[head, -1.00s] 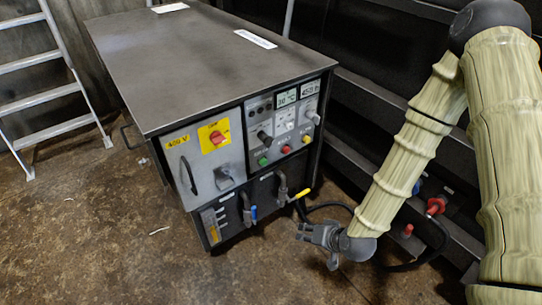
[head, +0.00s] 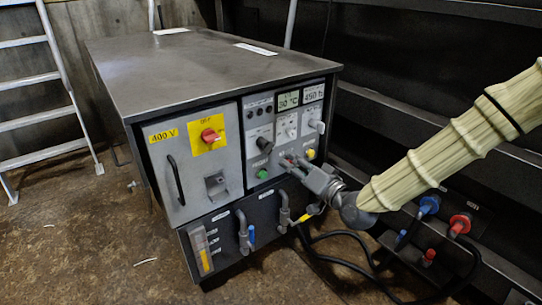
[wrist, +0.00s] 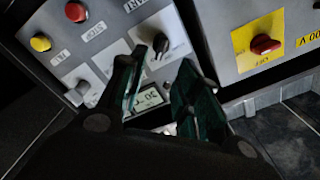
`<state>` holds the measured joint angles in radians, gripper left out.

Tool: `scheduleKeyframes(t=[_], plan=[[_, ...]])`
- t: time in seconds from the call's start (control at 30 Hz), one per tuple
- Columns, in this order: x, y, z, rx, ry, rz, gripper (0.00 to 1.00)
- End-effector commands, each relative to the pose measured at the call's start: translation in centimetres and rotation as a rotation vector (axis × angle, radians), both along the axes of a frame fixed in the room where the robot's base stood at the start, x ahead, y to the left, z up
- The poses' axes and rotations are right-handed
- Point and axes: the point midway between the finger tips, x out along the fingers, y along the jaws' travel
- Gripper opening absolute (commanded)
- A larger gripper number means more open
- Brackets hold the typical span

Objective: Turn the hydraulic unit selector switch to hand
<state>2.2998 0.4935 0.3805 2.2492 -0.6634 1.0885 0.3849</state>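The hydraulic unit is the grey cabinet (head: 210,60) with a light control panel on its front. A black rotary knob (head: 264,144) sits on this panel; it looks like the selector, but its label is too small to read. In the wrist view the black knob (wrist: 162,42) shows just beyond and between my fingertips, apart from them. My gripper (head: 287,163) is in front of the panel, right of the knob and a little lower, hiding the red button. In the wrist view my gripper (wrist: 164,60) is open and empty.
A red main switch (head: 209,135) on a yellow plate is left of the panel. Green (head: 262,174) and yellow (head: 310,155) buttons sit low on it. Valves (head: 285,208) and hoses (head: 345,236) are below. A ladder (head: 45,80) stands behind left.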

Motion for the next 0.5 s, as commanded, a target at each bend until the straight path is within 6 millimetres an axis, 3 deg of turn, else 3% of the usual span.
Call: scheduleKeyframes(t=[0.17,0.5], plan=[[1.3,0.9,0.0,0.000,-0.005,0.001,0.33],[5.6,4.1,-0.2,-0.001,-0.003,0.001,0.33]])
